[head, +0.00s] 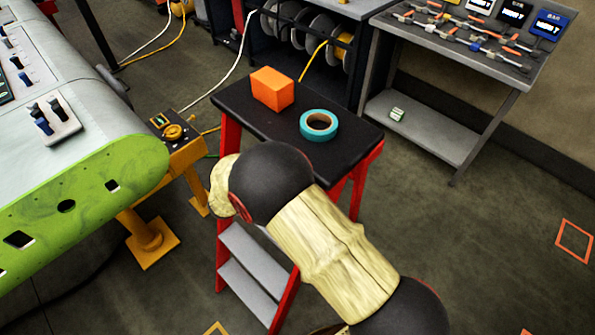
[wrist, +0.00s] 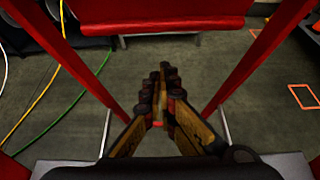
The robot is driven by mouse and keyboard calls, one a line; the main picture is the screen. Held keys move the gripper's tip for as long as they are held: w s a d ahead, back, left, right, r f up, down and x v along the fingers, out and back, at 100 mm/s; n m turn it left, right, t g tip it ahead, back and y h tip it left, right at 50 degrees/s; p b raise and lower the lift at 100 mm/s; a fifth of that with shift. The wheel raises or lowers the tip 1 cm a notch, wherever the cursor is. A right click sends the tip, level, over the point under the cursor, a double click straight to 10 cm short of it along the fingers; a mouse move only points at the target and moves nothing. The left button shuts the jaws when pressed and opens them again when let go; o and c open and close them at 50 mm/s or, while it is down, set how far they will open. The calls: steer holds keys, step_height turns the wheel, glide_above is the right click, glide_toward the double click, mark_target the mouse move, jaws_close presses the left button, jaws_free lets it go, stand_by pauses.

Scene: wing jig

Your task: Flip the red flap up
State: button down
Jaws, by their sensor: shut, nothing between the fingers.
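My gripper (wrist: 164,85) is shut and empty in the wrist view, its fingertips together in the space between two slanting red legs. A wide red panel (wrist: 160,12), which looks like the red flap, crosses the top of the wrist view beyond the fingertips. Its lower edge hangs over open floor, and a visible gap separates it from the fingers. Its upper part is cut off. In the head view my arm covers the gripper, and I cannot make out the flap. The step stool (head: 240,108) there has a black top, red legs and grey steps.
An orange block (head: 272,90) and a teal tape roll (head: 319,125) sit on the stool top. A green-edged wing (head: 95,185) and an orange stand (head: 175,160) are at left. A grey tool bench (head: 460,40) stands at back right. Cables (wrist: 65,125) lie at left.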

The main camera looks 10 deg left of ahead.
steer(key=w+r+b+x, duration=0.1)
steer(key=r+b+x, duration=0.1)
steer(key=x, duration=0.9)
steer(key=shift+w+d+b, duration=0.15)
steer(key=shift+d+b, duration=0.4)
steer(key=shift+d, duration=0.05)
steer(key=shift+w, duration=0.1)
